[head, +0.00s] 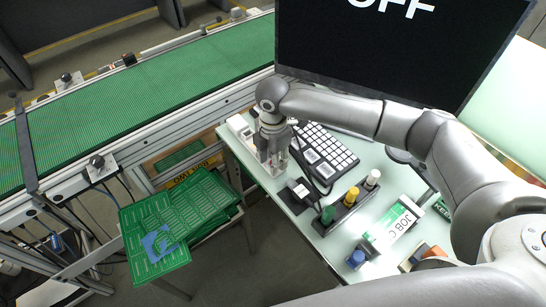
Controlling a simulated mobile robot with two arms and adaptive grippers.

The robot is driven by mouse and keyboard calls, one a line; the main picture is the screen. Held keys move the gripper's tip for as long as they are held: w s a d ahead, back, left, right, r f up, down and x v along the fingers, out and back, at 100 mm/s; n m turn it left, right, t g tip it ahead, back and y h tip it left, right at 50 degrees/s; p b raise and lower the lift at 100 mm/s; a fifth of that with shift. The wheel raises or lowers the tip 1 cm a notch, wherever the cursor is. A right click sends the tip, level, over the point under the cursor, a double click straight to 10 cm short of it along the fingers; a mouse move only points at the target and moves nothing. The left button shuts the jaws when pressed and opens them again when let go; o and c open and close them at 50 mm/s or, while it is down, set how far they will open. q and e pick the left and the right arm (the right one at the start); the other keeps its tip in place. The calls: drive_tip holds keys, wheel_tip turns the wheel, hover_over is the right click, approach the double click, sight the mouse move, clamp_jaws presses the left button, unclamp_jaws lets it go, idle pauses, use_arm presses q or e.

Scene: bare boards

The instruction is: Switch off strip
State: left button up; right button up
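A white power strip (239,125) lies along the left edge of the pale table. My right gripper (274,166) points down over the strip's middle and hides part of it. Its fingertips are close to the strip; whether they touch it, and how far apart they are, is too small to tell. The strip's switch cannot be made out. A dark monitor (400,50) behind the table shows the white word "OFF". My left gripper is not in view.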

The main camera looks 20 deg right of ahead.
drive_tip(key=shift+c, duration=1.3)
clamp_jaws()
drive_tip(key=shift+d+r, duration=0.15)
drive_tip(key=shift+w+d+r+p, duration=0.1)
drive_tip(key=shift+w+d+p, duration=0.2)
drive_tip(key=shift+d+p, duration=0.55)
drive_tip(key=shift+w+d+f, duration=0.1)
drive_tip(key=shift+d+f, duration=0.1)
drive_tip(key=shift+d, duration=0.05)
drive_tip(key=shift+o, duration=1.8)
unclamp_jaws()
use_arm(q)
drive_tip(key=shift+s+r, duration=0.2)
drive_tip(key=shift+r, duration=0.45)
use_arm(e)
wheel_tip(320, 180, up, 12)
